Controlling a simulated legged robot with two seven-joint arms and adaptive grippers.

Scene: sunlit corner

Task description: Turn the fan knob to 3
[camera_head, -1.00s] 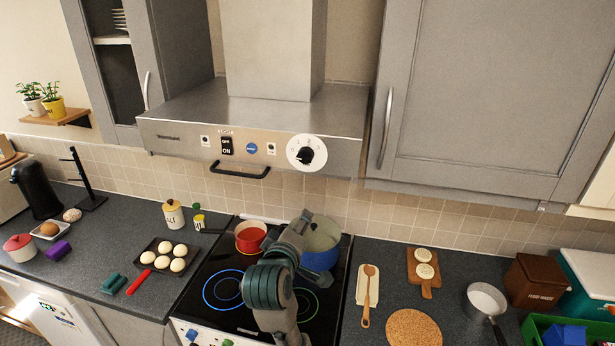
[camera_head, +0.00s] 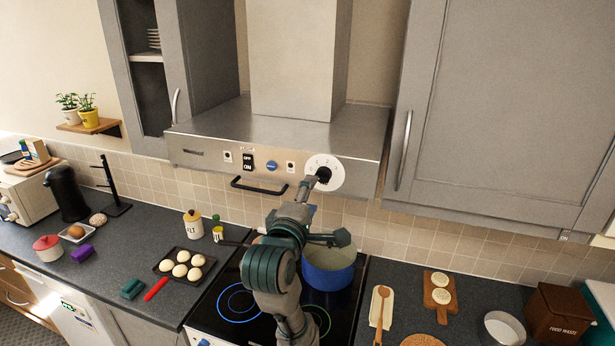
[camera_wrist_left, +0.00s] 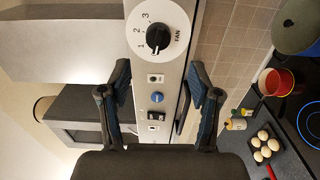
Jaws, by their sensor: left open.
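The fan knob (camera_head: 323,175) is black and sits on a white round dial (camera_head: 337,165) on the front of the steel range hood.
The hood panel also carries an OFF/ON switch (camera_head: 248,162), a blue button (camera_head: 271,166) and a black bar handle (camera_head: 259,187). A blue pot (camera_head: 328,277) stands on the hob below my arm. A cabinet (camera_head: 490,110) flanks the hood on the right.

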